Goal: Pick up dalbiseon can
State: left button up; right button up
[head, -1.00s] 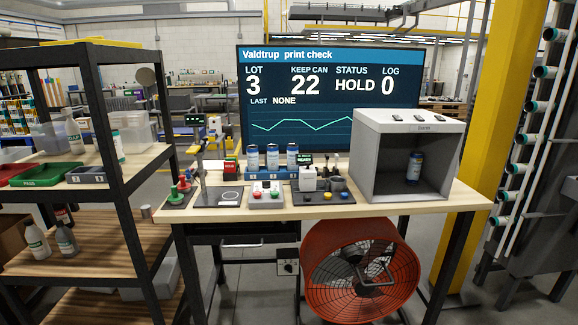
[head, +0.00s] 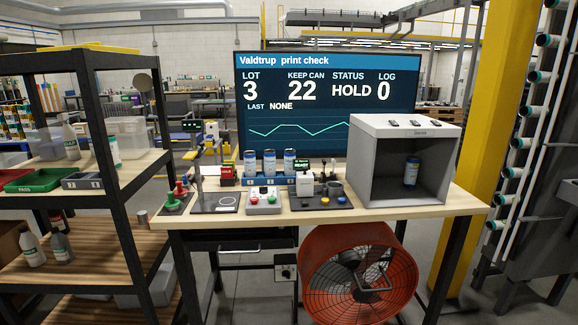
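A blue and white can (head: 411,171) stands upright inside the grey open-front box (head: 365,165) at the right of the workbench. Several similar cans, one of them a can (head: 251,163) at the left end, stand in a row in a blue rack (head: 278,181) near the middle of the bench. Their labels are too small to read, so I cannot tell which can is the dalbiseon can. Neither of my grippers shows in the head view.
The wooden workbench (head: 400,212) carries a button box (head: 263,201), a dark plate with a ring (head: 215,203) and a dark tool mat (head: 320,201). A shelf rack (head: 125,215) stands left. A red fan (head: 358,275) sits below. A yellow post (head: 482,130) rises right.

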aim_at(290, 154)
jog(key=z, duration=0.65)
jog(key=i, duration=0.6)
jog(key=z, duration=0.95)
jog(key=i, duration=1.65)
jog(key=u, duration=0.7)
